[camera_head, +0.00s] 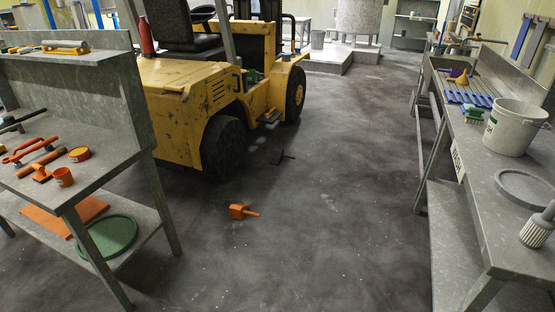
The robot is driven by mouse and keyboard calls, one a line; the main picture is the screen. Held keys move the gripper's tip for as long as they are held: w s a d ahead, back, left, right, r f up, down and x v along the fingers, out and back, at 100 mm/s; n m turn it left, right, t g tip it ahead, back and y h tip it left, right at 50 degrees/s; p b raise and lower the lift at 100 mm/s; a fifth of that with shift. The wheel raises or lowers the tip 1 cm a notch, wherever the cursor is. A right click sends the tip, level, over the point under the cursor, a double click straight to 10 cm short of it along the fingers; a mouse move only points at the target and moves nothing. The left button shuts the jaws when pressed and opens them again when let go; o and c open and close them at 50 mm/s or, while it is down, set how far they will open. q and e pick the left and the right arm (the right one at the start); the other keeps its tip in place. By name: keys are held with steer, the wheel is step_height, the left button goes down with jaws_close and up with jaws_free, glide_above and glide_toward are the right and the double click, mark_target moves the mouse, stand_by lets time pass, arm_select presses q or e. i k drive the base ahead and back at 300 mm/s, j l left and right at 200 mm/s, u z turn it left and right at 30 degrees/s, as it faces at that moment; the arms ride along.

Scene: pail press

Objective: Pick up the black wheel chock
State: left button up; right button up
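A small black object that looks like the wheel chock (279,157) lies on the dark floor beside the yellow forklift. It is just right of the forklift's large dark wheel (225,147), apart from it as far as I can see. A thin dark part sticks out to its right. It is small and dark against the floor, so its exact shape is hard to tell. Neither of my grippers is in view.
The yellow forklift (187,90) stands behind. An orange mallet-like object (240,211) lies on the floor in front of the chock. A grey bench (117,160) stands left; a long bench (484,215) with a white pail (513,128) stands right. The floor between is largely clear.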

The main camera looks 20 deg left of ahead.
mark_target(279, 155)
steer(key=i, duration=2.5)
steer(key=i+u, duration=0.2)
steer(key=i, duration=0.25)
steer(key=i+l+u, duration=0.1)
steer(key=i+u, duration=0.15)
steer(key=i, duration=0.15)
steer(key=i+l+u, duration=0.2)
steer(key=i, duration=0.25)
steer(key=i+l+u, duration=0.2)
steer(key=i, duration=0.2)
